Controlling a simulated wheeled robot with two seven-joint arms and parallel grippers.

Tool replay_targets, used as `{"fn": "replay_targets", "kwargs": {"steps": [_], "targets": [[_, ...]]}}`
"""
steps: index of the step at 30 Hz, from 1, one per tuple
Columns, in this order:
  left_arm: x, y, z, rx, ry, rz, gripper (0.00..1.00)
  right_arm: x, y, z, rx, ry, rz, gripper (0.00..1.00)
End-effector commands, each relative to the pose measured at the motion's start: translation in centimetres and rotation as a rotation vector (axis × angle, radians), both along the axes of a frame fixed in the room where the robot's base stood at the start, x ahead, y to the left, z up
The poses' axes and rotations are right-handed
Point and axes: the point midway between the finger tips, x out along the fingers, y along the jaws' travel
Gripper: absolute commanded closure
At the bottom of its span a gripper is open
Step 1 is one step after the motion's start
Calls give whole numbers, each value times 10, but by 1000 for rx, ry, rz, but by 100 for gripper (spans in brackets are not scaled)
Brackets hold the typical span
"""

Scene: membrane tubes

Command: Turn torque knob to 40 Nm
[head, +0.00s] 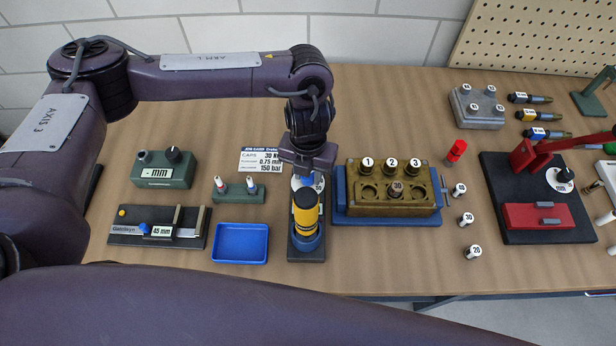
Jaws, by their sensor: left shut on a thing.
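The torque station has a dark base (307,256) with a yellow cylinder (305,222) with a black top, standing in a blue ring, in the middle of the head view. Behind the cylinder is a white dial (319,184), mostly hidden by my gripper and the cylinder. My left gripper (303,172) comes down over this dial and is shut, seemingly on the torque knob. The knob itself is hidden, and its pointer setting cannot be read. My right gripper is not in view.
A blue tray (240,243) and a small green stand (239,191) lie left of the station. A brass block (424,208) with numbered caps on a blue base is close on the right. Loose caps (466,219) and a red-and-black press (539,216) are farther right.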

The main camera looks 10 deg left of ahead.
Motion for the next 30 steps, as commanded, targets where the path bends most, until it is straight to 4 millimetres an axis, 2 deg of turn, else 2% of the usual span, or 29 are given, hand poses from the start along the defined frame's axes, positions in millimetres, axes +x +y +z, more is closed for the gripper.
{"fn": "replay_targets", "kwargs": {"steps": [1,9,18,30], "targets": [[2,0,-4,-2,-6,-41,92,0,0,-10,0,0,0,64],[2,0,-2,-1,-5,-272,92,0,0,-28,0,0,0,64],[2,0,0,-1,-5,-447,92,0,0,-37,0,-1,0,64],[2,0,1,-2,-5,-521,92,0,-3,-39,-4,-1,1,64]]}}
